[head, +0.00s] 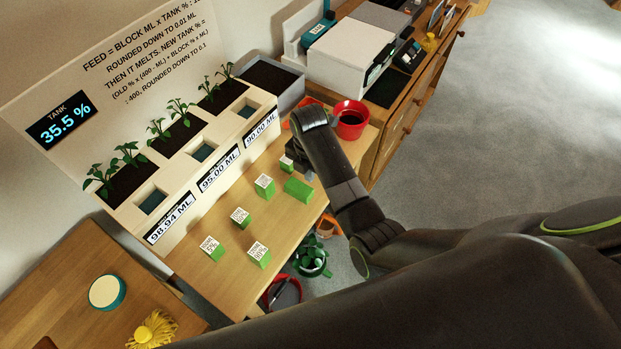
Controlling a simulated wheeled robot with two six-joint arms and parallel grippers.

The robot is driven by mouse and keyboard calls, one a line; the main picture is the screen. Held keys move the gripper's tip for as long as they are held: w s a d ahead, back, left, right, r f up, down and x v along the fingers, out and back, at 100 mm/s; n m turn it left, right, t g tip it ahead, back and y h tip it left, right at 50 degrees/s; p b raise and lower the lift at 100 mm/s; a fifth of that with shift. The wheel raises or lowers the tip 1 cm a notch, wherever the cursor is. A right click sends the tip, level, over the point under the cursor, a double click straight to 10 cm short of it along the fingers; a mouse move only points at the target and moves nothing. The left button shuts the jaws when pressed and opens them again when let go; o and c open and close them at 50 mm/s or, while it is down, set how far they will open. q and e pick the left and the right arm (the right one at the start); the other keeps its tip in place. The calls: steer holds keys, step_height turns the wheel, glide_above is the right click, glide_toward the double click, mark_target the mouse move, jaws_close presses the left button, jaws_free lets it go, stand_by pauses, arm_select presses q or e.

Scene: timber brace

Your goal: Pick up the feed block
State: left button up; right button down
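Several small green blocks with white labelled tops stand on the wooden table in front of the planter. One small block (287,163) is right beside my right gripper (297,160); I cannot tell whether they touch. Other labelled blocks are a tall one (264,186), a middle one (240,217) and two nearer ones (212,248) (258,255). A plain green block (298,189) lies just in front of the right gripper. The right gripper's dark fingers point down and are partly hidden by its own arm, so their opening is unclear. My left gripper is out of view.
The white planter (175,219) with seedlings and ML displays stands along the table's back. A tank display (59,120) reads 35.5 %. A red pot (351,119) is right of my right wrist. More pots (311,258) sit below the table's front edge.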

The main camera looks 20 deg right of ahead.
steer(key=shift+w+r, duration=0.1)
steer(key=shift+c, duration=2.2)
jaws_free()
